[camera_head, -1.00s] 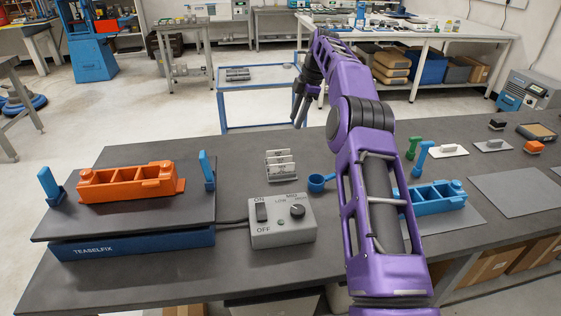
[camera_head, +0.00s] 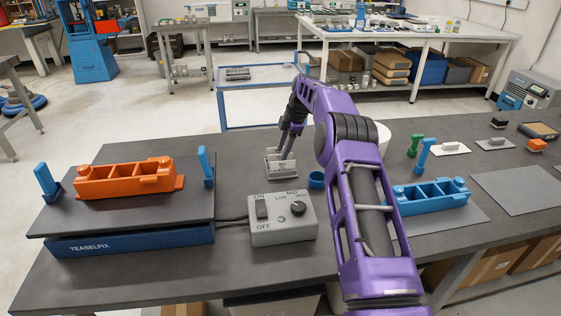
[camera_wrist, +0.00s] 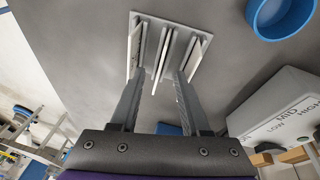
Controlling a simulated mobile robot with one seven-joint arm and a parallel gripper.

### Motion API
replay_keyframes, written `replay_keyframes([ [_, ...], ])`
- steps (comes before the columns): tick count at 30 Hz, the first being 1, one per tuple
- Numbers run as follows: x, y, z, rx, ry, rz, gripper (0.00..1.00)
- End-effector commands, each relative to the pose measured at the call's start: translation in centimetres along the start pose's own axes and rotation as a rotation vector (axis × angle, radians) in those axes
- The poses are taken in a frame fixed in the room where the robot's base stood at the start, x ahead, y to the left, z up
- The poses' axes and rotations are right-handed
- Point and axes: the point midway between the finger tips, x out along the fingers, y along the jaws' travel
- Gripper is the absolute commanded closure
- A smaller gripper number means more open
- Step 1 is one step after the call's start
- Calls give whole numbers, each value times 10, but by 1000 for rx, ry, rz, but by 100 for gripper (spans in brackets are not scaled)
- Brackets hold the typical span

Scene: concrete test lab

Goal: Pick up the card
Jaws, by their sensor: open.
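Several thin pale cards stand upright in a small grey rack on the bench. In the head view, a front card (camera_head: 281,168) shows, and my gripper hides part of the others. In the wrist view, a middle card (camera_wrist: 161,58) shows edge-on, with a left card (camera_wrist: 134,45) and a right card (camera_wrist: 195,57) beside it. The rack base (camera_wrist: 172,32) lies beneath them. My gripper (camera_wrist: 159,76) is open, pointing at the rack, with one finger on each side of the middle card's line. It also shows in the head view (camera_head: 287,143). Contact cannot be told.
A blue cup (camera_head: 316,180) stands close right of the rack. A grey control box (camera_head: 281,222) is in front. A shaker plate with an orange block (camera_head: 125,178) is at left. A blue block (camera_head: 430,195) lies right of my arm.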

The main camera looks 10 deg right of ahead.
Motion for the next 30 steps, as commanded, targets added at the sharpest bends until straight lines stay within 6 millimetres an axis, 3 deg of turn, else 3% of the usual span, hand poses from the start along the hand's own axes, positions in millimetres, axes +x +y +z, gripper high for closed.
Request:
replay_keyframes([
  [5,27,0,-2,0,1,-1,54],
  [12,30,1,-1,0,0,1,54],
  [20,29,0,-1,0,0,0,99],
  [30,29,1,-1,-1,0,2,100],
])
